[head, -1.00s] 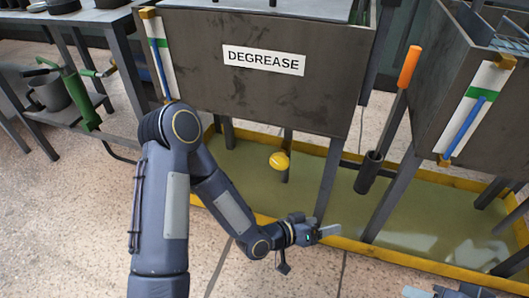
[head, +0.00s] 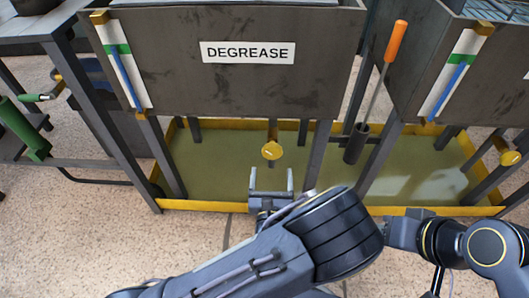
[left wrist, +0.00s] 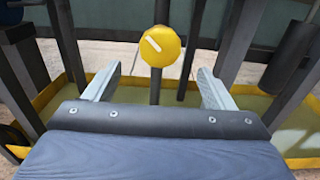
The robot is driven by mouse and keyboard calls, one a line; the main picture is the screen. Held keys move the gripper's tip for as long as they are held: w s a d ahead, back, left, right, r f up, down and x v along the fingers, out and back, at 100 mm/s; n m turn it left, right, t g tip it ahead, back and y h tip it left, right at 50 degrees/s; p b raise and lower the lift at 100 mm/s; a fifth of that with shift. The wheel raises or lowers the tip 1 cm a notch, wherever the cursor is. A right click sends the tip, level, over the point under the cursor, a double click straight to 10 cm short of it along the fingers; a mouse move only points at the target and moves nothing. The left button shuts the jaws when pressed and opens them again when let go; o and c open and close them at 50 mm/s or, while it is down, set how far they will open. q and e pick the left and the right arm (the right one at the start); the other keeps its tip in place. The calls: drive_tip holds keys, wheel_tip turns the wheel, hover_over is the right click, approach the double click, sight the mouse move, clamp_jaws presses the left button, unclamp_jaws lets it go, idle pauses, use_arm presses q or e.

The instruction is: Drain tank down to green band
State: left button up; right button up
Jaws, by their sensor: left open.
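The grey tank labelled DEGREASE (head: 248,53) stands ahead. The gauge strip (head: 139,88) on its left has a green band (head: 117,49) and a blue column (head: 126,82). The column's top is at about the band; I cannot tell exactly where. A round yellow valve knob (head: 271,151) is under the tank. In the left wrist view, the knob (left wrist: 160,46) has a slanted white mark. My left gripper (head: 271,178) is open and empty, just short of the knob. The knob appears between and beyond its fingertips (left wrist: 158,80).
A second tank (head: 418,55) with its own gauge (head: 462,70) and yellow knob (head: 510,158) is at right. An orange-handled tool (head: 396,42) stands in a dark holder between the tanks. Table legs and a yellow-rimmed catch tray (head: 200,205) surround the knob.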

sight(271, 155)
use_arm(q)
drive_tip(key=w+b, duration=0.2)
drive_tip(key=w, duration=0.5)
drive_tip(key=shift+w, duration=0.3)
drive_tip(key=c, duration=1)
drive_tip(key=shift+r+m+p, duration=0.2)
drive_tip(key=shift+m+p, duration=0.6)
drive_tip(key=shift+p, duration=0.3)
drive_tip(key=m+p, duration=0.6)
drive_tip(key=shift+a+f, duration=0.1)
drive_tip(key=shift+m+p, duration=0.45)
drive_tip(key=shift+m, duration=0.35)
drive_tip(key=shift+f, duration=0.1)
